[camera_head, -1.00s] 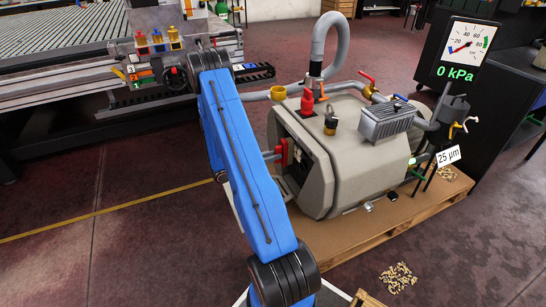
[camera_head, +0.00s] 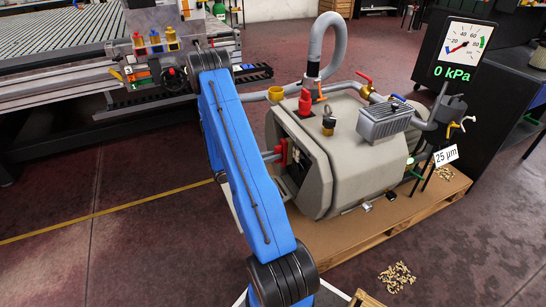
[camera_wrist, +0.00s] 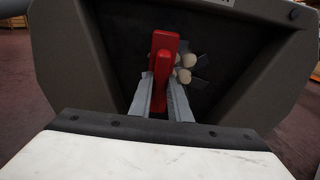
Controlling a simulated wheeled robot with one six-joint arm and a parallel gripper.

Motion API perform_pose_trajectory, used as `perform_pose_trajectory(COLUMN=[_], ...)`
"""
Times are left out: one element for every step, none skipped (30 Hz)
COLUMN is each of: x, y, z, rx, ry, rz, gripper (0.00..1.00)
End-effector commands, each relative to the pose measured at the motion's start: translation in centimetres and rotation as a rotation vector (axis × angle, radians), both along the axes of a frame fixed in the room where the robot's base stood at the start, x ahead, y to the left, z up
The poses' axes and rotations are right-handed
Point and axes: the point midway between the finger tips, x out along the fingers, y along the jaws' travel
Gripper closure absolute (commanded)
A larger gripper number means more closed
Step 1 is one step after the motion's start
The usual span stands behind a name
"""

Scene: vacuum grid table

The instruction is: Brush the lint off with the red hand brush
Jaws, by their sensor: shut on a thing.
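My gripper (camera_wrist: 160,98) is shut on the red hand brush (camera_wrist: 164,62) in the wrist view. The brush stands upright between the fingers, in front of the dark end face (camera_wrist: 120,50) of the beige pump. Pale round ends (camera_wrist: 186,76) show just right of the brush, with grey patches (camera_wrist: 202,60) around them that may be lint. The brush hides part of this spot; whether it touches the face is unclear. In the head view, a red piece (camera_head: 282,152) at the open left end of the pump (camera_head: 350,150) appears to be the brush. My blue arm partly hides that area.
The pump stands on a wooden pallet (camera_head: 345,232). A gauge (camera_head: 464,48) reading 0 kPa and a 25 µm tag (camera_head: 446,155) are at right. Wood chips (camera_head: 397,278) lie on the floor. A grid table (camera_head: 55,60) is at upper left. Floor at left is clear.

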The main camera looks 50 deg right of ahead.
Motion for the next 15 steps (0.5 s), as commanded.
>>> perform_pose_trajectory(x=[-0.05, -0.09, -0.11, -0.14, -0.15, -0.19, -0.22, -0.25, -0.28, -0.30, -0.33, -0.36, -0.38, -0.41, -0.44], y=[-0.09, -0.14, -0.19, -0.25, -0.28, -0.34, -0.38, -0.42, -0.49, -0.53, -0.57, -0.63, -0.67, -0.70, -0.75], z=[0.01, 0.01, 0.01, 0.01, 0.01, 0.01, 0.01, 0.01, 0.01, 0.01, 0.01, 0.01, 0.01, 0.01, 0.01], rx=[0.000, 0.000, 0.000, 0.000, 0.000, 0.000, 0.000, 0.000, 0.000, 0.000, 0.000, 0.000, 0.000, 0.000, 0.000], ry=[0.000, 0.000, 0.000, 0.000, 0.000, 0.000, 0.000, 0.000, 0.000, 0.000, 0.000, 0.000, 0.000, 0.000, 0.000], rz=[0.000, 0.000, 0.000, 0.000, 0.000, 0.000, 0.000, 0.000, 0.000, 0.000, 0.000, -0.001, -0.001, -0.001, -0.001], gripper=[1.00, 1.00, 1.00, 1.00, 1.00, 1.00, 1.00, 1.00, 1.00, 1.00, 1.00, 1.00, 1.00, 1.00, 1.00])
